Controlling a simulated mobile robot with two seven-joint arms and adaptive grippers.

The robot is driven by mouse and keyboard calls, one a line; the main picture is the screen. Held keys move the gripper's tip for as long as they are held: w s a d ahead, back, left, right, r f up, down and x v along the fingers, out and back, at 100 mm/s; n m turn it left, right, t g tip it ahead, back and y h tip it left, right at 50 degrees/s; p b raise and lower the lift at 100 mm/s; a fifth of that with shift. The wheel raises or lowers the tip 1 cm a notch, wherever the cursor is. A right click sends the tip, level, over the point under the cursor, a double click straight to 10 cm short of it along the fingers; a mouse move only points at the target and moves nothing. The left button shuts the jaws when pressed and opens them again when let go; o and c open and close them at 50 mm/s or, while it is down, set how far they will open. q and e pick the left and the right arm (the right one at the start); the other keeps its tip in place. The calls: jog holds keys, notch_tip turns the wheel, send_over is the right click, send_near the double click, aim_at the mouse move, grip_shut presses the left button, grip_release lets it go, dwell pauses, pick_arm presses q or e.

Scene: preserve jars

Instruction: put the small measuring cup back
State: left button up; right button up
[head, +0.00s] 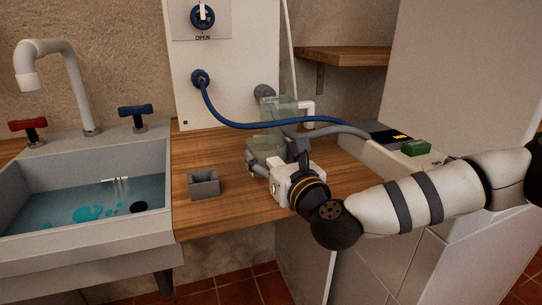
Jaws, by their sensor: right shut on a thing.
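My right gripper (272,160) reaches in from the right over the wooden counter. It is shut on a clear, pale-green thing (267,146), which looks like the small measuring cup; the fingers and wrist hide part of it. Right behind it is another clear greenish vessel (283,107) with a white handle, in front of the white panel. I cannot tell exactly where one ends and the other begins. A small grey open-topped box (204,186) stands on the counter to the left of the gripper and looks empty. My left gripper is out of view.
A sink (90,243) with bluish water lies at left, with a white spout (65,50) and red and blue taps. A blue hose (245,124) arcs from the white panel (225,95) across the back. A green block (416,148) sits at right. Bare counter (215,220) lies around the grey box.

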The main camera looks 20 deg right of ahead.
jog(key=shift+f, duration=0.15)
jog(key=o, duration=1.2)
